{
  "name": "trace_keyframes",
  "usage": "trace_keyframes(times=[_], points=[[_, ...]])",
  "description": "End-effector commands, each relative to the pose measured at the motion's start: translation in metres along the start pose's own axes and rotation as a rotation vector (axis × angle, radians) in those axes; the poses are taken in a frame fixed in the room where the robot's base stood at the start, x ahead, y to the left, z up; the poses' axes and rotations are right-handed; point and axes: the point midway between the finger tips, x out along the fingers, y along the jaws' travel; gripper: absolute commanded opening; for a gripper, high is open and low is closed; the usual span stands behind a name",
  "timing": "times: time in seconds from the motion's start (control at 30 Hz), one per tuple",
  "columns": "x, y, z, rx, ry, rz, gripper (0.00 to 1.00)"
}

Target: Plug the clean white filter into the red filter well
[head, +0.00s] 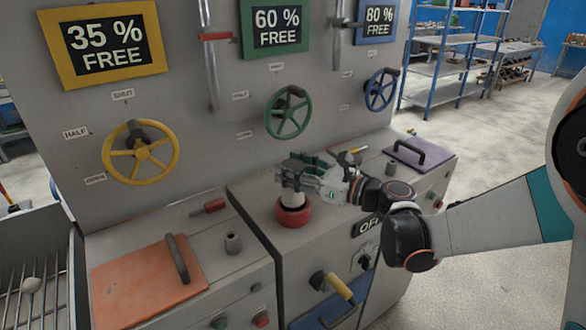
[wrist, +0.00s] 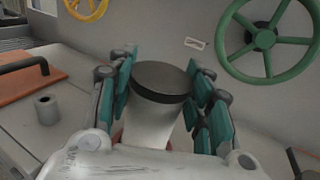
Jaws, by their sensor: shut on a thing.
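The white filter (wrist: 150,122) has a dark round cap (wrist: 163,78) and stands upright between the teal finger pads in the wrist view. My gripper (head: 303,176) is shut on it from the right. In the head view the white filter (head: 293,199) shows below the fingers, directly over the red filter well (head: 293,213), a red ring on top of the middle cabinet. The filter's lower end seems to be at or inside the ring's opening; how deep it sits I cannot tell. My gripper hides the filter's top in the head view.
An orange lid with a handle (head: 140,283), a grey socket (head: 233,243) and a red-handled item (head: 208,208) are left of the well. A green handwheel (head: 288,112) is on the panel behind. A yellow lever (head: 340,286) juts out in front. A purple lid (head: 420,158) lies right.

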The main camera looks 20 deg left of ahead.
Motion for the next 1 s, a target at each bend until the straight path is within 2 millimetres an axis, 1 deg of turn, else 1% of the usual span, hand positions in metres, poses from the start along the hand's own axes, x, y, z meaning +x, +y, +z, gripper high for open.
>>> trace_keyframes(times=[1.0], points=[[0.0,0.0,-0.024,0.0,0.0,0.0,0.19]])
